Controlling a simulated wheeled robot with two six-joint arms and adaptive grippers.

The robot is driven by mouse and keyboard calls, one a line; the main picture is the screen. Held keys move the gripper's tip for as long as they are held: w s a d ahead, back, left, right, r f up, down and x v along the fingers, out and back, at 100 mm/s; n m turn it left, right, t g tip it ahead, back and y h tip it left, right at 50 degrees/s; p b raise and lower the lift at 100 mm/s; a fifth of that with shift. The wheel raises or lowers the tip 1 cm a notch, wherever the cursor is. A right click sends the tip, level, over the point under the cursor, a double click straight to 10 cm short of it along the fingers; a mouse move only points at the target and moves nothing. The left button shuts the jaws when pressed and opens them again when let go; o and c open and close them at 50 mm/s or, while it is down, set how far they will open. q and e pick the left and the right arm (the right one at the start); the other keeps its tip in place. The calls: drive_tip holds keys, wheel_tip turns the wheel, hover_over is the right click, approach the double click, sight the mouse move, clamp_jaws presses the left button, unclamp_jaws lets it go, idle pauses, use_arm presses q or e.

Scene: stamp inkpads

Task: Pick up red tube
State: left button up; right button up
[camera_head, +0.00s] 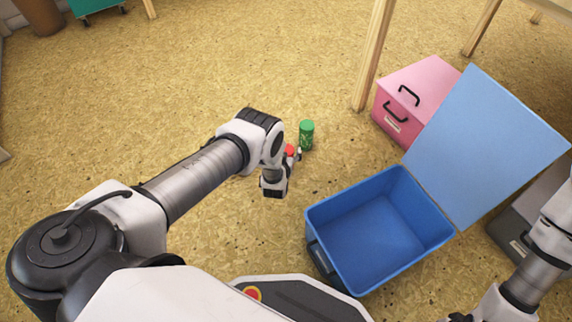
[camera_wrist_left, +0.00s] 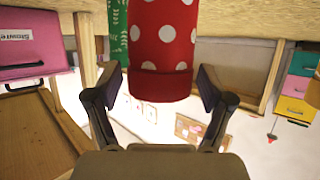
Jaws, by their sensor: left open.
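The red tube with white dots (camera_wrist_left: 165,45) fills the upper middle of the left wrist view. Its plain red end band points toward my gripper's palm. My left gripper (camera_wrist_left: 160,80) is open, with one finger on each side of the tube and visible gaps between. In the head view only a small bit of the red tube (camera_head: 290,150) shows beside my left wrist; the rest is hidden. A green tube (camera_head: 306,135) stands just behind it, and its patterned side (camera_wrist_left: 118,35) shows at the left of the red one. My right gripper is out of view.
An open blue box (camera_head: 318,222) with its lid back stands right of my left gripper. A closed pink box (camera_head: 412,92) sits behind it near a wooden table leg (camera_head: 373,55). A dark grey box (camera_head: 512,240) is at the right. The floor at the left is clear.

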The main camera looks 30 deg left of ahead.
use_arm(q)
drive_tip(key=x, duration=0.2)
drive_tip(key=shift+w+f+b, duration=0.15)
drive_tip(key=shift+w+b, duration=0.1)
drive_tip(key=shift+b, duration=0.05)
drive_tip(key=c, duration=1.3)
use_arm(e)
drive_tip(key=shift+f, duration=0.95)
use_arm(q)
drive_tip(key=shift+o, duration=0.2)
